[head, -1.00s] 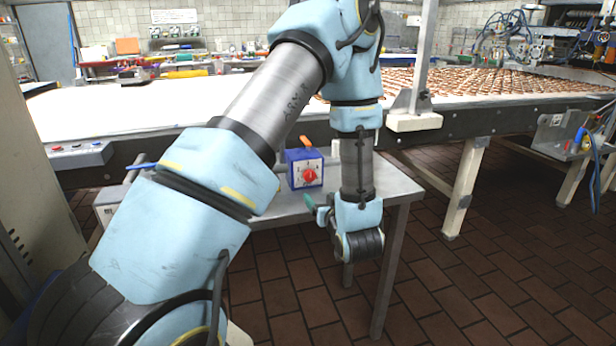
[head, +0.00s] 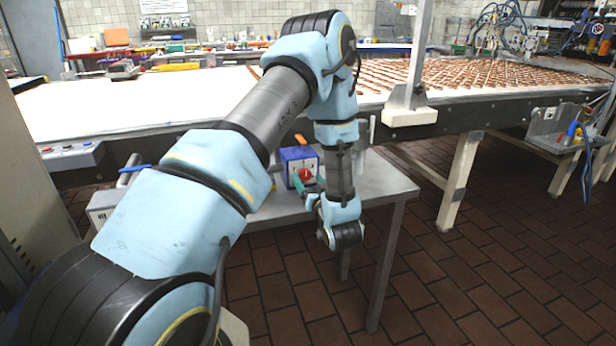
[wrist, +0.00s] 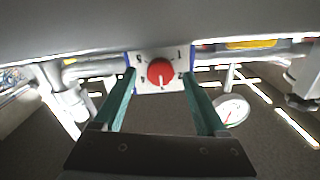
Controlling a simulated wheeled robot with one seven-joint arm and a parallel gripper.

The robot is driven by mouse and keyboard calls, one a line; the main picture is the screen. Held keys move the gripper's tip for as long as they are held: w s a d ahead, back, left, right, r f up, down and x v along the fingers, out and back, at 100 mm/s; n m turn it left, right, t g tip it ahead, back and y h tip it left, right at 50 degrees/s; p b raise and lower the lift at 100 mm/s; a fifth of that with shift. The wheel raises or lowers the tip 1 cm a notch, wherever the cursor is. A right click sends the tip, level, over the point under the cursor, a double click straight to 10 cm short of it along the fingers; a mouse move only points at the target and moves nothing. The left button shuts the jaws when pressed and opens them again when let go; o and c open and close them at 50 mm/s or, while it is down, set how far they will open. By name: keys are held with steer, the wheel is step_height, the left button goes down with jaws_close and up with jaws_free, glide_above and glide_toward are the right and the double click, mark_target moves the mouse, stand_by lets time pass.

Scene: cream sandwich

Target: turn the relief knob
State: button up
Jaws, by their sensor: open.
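The relief knob (wrist: 161,72) is red and round, with a white pointer mark, on the white dial face of a blue box. In the head view the knob (head: 305,175) shows on the front of the blue box (head: 288,155), which stands on a small metal table. My gripper (wrist: 158,85) is open, with its two green fingers on either side of the dial face in the wrist view. The knob lies between the finger lines; I cannot tell whether either finger touches it. In the head view my gripper (head: 308,190) is close to the knob, and its fingers are partly hidden.
The metal table (head: 385,183) has an orange lever above the box and a grey unit at its left. A round gauge (wrist: 231,110) shows in the wrist view. A long conveyor (head: 200,95) runs behind. Brick floor is clear at right.

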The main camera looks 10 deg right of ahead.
steer(key=shift+w, duration=0.35)
steer(key=shift+c, duration=0.2)
jaws_close()
